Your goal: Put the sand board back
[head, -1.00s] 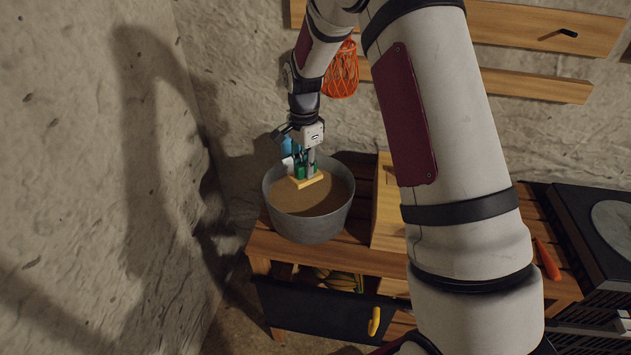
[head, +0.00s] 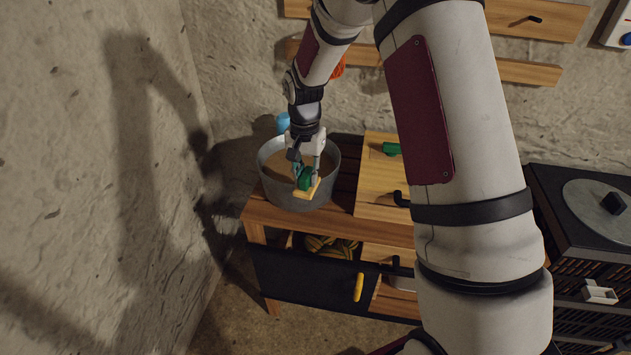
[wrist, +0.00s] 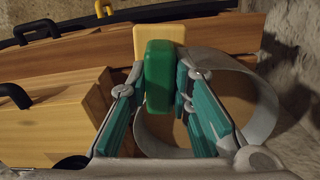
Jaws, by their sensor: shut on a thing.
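The sand board is a pale yellow board (head: 306,192) with a green handle block (head: 304,178). My gripper (head: 306,168) is shut on the green handle. In the head view the board appears over the front right rim of a grey metal bucket (head: 277,190) of sand. In the wrist view the green handle (wrist: 158,82) is between my fingers (wrist: 158,95) and the yellow board (wrist: 160,34) shows beyond it. The bucket (wrist: 262,100) is below and to the right there. I cannot tell whether the board touches the rim.
The bucket stands on a slatted wooden bench (head: 340,230). A wooden box (head: 380,178) with a black handle stands right of it, a green piece (head: 392,148) on top. A blue object (head: 283,122) is behind the bucket. A black appliance (head: 580,220) stands at far right.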

